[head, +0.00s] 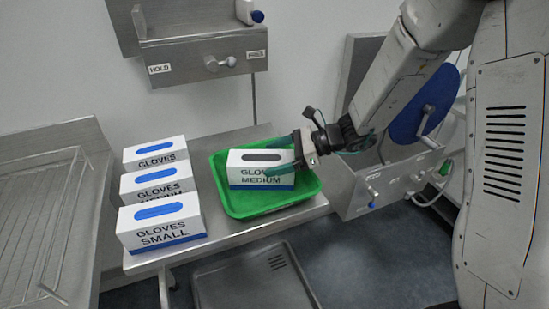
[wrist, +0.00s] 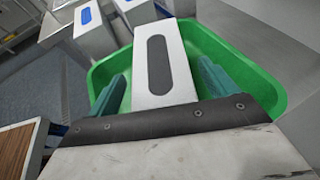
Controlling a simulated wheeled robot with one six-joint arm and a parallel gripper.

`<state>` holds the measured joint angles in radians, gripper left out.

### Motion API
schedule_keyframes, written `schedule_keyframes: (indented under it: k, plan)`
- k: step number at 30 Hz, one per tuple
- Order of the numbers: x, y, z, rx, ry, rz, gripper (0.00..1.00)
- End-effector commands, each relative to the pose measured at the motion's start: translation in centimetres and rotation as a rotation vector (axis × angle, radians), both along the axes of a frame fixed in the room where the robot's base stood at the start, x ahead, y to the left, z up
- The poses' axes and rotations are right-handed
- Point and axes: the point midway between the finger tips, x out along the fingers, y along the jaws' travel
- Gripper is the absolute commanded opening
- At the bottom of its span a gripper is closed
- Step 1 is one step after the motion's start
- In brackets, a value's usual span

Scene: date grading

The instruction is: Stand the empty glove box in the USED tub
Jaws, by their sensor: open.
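The glove box with the dark, empty-looking slot (head: 262,157), labelled GLOVES MEDIUM, stands in the green tub (head: 240,211). In the wrist view the box (wrist: 161,62) sits between my fingers, and the tub's rim (wrist: 255,72) shows around it. My gripper (head: 283,157) is open, with one green finger on each side of the box. In the wrist view a gap shows between each finger and the box. No label is readable on the tub. The underside of the box is hidden.
Three glove boxes with blue slots (head: 160,222) stand in a row on the steel table (head: 222,238) left of the tub. A steel sink or rack (head: 40,220) is at far left.

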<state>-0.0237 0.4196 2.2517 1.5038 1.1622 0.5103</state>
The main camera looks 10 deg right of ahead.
Motion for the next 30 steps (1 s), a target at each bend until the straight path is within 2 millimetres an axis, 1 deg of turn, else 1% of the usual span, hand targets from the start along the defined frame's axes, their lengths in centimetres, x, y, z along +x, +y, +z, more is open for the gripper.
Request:
schedule_keyframes:
  k: [9, 12, 15, 18, 21, 26, 29, 30]
  plan:
    - [-0.6, -6.1, 2.5, 0.0, -0.003, -0.006, 0.85]
    - [-0.8, -7.9, 3.2, 0.0, -0.001, -0.006, 0.85]
    - [-1.0, -9.2, 3.8, 0.001, -0.001, -0.004, 0.85]
    - [-1.1, -10.1, 4.2, 0.0, -0.001, -0.003, 0.85]
    - [-1.2, -10.5, 4.3, 0.0, 0.0, -0.002, 0.85]
    - [-1.3, -10.5, 4.5, -0.004, -0.004, 0.004, 0.85]
    - [-2.4, -10.2, 5.4, -0.035, -0.045, 0.053, 0.85]
    - [-3.3, -10.0, 6.1, -0.06, -0.076, 0.089, 0.85]
